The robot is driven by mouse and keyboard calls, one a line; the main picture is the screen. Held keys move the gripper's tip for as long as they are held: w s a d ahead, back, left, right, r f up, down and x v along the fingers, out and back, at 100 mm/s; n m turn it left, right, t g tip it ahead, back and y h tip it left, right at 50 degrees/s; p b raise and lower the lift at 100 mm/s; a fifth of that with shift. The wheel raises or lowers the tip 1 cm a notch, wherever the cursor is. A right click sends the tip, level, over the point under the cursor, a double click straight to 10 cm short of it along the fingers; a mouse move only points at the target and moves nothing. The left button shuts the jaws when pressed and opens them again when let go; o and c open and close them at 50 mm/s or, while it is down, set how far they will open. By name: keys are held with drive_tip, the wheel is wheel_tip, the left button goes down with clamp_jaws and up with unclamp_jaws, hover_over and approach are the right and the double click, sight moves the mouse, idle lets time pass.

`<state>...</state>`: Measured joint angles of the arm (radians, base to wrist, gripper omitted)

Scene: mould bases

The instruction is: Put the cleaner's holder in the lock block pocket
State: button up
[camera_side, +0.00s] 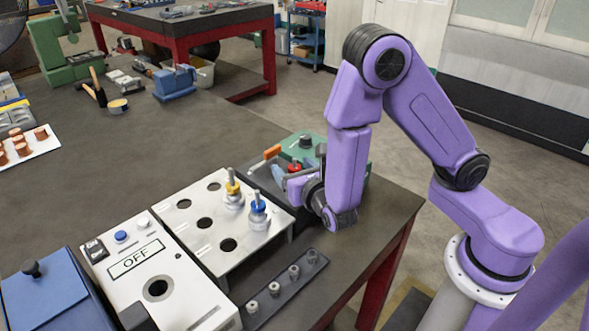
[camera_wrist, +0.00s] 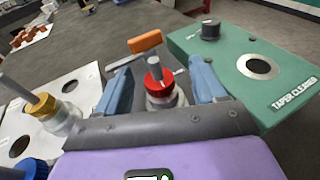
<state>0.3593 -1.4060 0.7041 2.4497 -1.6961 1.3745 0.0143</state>
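A holder with a red collar and grey stud (camera_wrist: 157,80) stands between my gripper's two blue-grey fingers (camera_wrist: 161,68) in the wrist view. Gaps show beside its collar, so the fingers look open around it. In the side view the red collar (camera_side: 294,166) shows near my gripper (camera_side: 290,176). The lock block, a dark unit with an orange-handled lever (camera_wrist: 145,41), is at the holder; the handle also shows in the side view (camera_side: 272,152). My gripper hides the holder's lower end and the pocket, so its seating cannot be told. The green taper cleaner (camera_wrist: 225,50) has an empty round opening.
A white rack plate (camera_side: 205,232) left of my gripper carries a yellow-collared holder (camera_side: 232,188) and a blue-collared one (camera_side: 258,212), with several empty holes. A white OFF panel (camera_side: 150,275) and a dark strip with several studs (camera_side: 285,287) lie nearer the front.

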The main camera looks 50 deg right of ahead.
drive_tip(key=v, duration=1.7)
drive_tip(key=shift+s, duration=0.15)
drive_tip(key=shift+r, duration=0.1)
